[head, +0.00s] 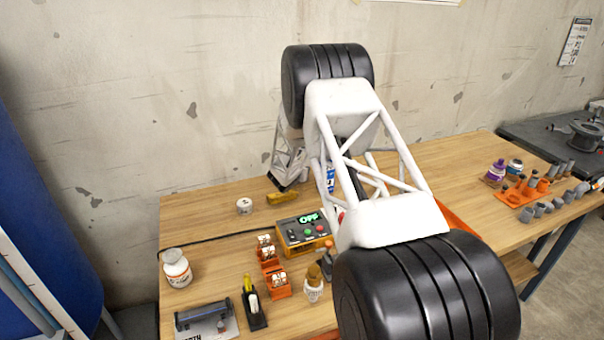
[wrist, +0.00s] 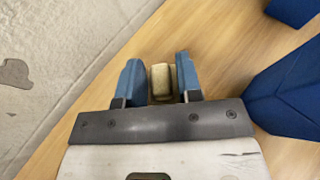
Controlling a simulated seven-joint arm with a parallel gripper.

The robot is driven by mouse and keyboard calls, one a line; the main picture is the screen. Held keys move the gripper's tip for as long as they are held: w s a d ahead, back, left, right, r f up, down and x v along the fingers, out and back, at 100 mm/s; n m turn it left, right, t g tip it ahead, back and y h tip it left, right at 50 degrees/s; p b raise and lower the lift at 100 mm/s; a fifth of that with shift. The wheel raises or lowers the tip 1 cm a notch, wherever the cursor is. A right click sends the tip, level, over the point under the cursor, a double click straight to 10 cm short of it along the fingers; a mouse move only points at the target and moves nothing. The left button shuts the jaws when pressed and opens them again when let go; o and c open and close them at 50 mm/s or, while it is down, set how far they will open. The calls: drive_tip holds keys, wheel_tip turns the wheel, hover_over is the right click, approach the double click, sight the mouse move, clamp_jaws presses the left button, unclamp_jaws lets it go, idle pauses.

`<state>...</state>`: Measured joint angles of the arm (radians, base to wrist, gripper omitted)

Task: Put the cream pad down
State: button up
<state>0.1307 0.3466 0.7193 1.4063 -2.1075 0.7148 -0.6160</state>
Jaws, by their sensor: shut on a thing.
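The cream pad (wrist: 160,82) shows in the wrist view between the two blue fingers of my gripper (wrist: 158,62). My gripper is shut on it. Bare wood tabletop lies beyond the fingertips. I cannot tell whether the pad touches the table. In the head view my arm reaches across the bench toward the wall. The pad cannot be made out there.
The wooden bench (head: 205,215) carries a yellow block (head: 282,198), a small white round container (head: 244,206), a control box (head: 303,232) and a white jar (head: 177,268). Large blue shapes (wrist: 285,90) stand right in the wrist view. Bare wood lies left of the container.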

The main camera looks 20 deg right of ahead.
drive_tip(key=shift+f, duration=0.55)
drive_tip(key=shift+f, duration=0.15)
drive_tip(key=o, duration=0.9)
drive_tip(key=shift+r, duration=0.2)
drive_tip(key=shift+s+a+r, duration=0.2)
drive_tip(key=shift+s+a, duration=0.1)
drive_tip(key=shift+a, duration=0.1)
drive_tip(key=shift+v, duration=5.45)
drive_tip(key=shift+f, duration=0.15)
